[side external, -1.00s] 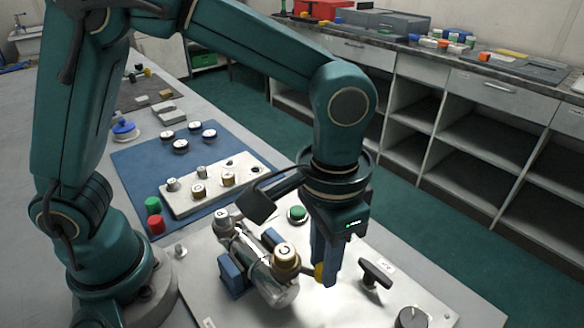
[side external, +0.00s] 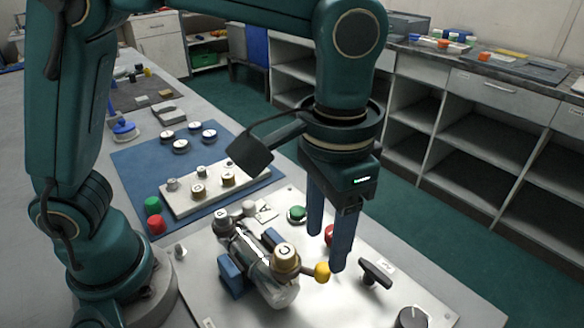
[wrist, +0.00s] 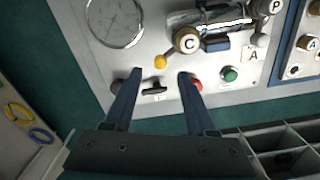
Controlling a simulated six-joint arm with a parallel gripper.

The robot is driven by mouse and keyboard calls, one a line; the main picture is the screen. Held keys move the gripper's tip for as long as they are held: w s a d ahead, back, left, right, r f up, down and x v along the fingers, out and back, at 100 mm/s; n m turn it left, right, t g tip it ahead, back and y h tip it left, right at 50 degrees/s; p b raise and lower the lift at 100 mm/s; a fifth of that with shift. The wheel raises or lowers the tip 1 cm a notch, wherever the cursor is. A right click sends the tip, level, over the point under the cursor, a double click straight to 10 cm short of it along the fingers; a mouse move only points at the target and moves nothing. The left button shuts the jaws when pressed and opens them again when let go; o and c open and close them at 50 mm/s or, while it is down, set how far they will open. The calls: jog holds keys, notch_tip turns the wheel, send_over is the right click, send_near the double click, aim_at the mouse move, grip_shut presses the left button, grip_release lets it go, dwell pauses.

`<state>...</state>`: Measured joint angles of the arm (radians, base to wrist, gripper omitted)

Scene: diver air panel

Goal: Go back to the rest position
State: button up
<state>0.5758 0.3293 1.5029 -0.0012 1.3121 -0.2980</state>
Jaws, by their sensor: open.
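My gripper (side external: 326,236) is open and empty, with its two blue fingers pointing down above the metal air panel (side external: 205,285). In the wrist view my gripper (wrist: 157,88) has its fingers spread wide. Between and beyond them show a yellow-tipped lever (wrist: 160,62) and a black T-handle (wrist: 154,87). In the side view the yellow knob (side external: 322,272) is close beside one fingertip; I cannot tell if they touch. A silver cylinder (side external: 255,262) with a brass knob marked C (side external: 285,260) lies in blue supports. The black T-handle (side external: 377,272) stands to the right.
A green button (side external: 297,214) and a red button (side external: 328,234) sit near the fingers. A blue mat (side external: 135,165) carries a pale plate with several knobs. A round gauge (wrist: 115,22) shows in the wrist view. Grey shelving (side external: 455,130) stands behind, across a green floor.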

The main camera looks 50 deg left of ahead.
jog(key=shift+w+a, duration=0.1)
jog(key=shift+a, duration=0.05)
jog(key=a+r+n+t, duration=0.3)
jog(key=a+r, duration=0.3)
jog(key=a, duration=0.2)
jog(key=s+a+f+t, duration=0.2)
jog(key=s+a+f, duration=0.2)
jog(key=s+a, duration=0.2)
jog(key=shift+s+a+f+t, duration=0.2)
jog(key=shift+a+t, duration=0.1)
jog(key=shift+a, duration=0.1)
